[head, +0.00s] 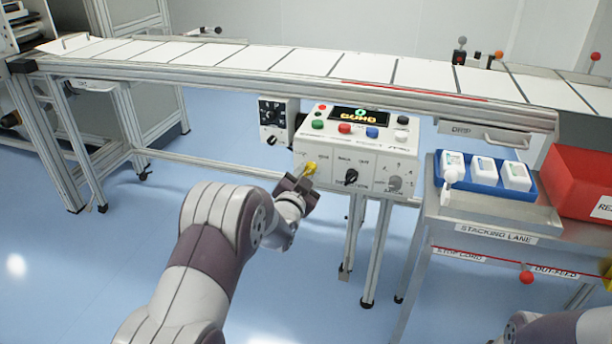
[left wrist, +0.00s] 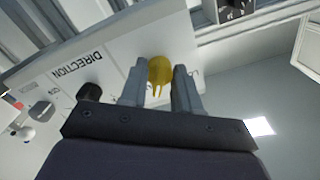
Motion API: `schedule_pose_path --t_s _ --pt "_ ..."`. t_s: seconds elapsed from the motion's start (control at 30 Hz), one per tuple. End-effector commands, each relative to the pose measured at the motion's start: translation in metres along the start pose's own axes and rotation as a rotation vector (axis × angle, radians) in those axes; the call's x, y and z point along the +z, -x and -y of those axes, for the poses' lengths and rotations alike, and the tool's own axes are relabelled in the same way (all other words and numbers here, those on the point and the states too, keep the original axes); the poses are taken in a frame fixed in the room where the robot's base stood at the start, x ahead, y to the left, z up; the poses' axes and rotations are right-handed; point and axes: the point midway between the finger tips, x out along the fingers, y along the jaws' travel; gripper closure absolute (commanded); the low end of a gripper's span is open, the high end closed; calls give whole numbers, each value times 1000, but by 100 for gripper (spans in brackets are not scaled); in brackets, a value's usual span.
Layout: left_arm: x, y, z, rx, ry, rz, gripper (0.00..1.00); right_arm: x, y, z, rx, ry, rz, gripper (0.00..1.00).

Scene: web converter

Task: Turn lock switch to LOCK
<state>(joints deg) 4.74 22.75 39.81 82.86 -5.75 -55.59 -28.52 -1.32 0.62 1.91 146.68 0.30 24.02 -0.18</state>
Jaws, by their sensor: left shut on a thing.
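The control panel (head: 352,158) is a white box under the conveyor, with a lit screen, coloured buttons and a row of knobs on its lower front. A yellow switch knob (head: 310,168) sits at the left end of that row. It also shows in the left wrist view (left wrist: 160,72) between my fingers. My left gripper (head: 302,183) is shut on the yellow knob. The labels around this knob are too small or hidden to read, so its setting cannot be told. My right gripper is not in view; part of my right arm shows at the lower right.
A black knob (head: 351,176) and a grey knob (head: 395,183) sit right of the yellow one. A small dark-faced box (head: 272,118) hangs to the left. The stacking lane table (head: 492,216) holds a blue tray (head: 468,183) of bottles and a red bin (head: 580,182).

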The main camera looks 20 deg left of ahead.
Motion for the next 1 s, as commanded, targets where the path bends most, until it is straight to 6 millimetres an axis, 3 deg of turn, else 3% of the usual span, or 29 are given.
schedule_pose_path --t_s 1.0 --pt "-1 0 -4 1 958 4 99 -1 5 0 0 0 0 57"
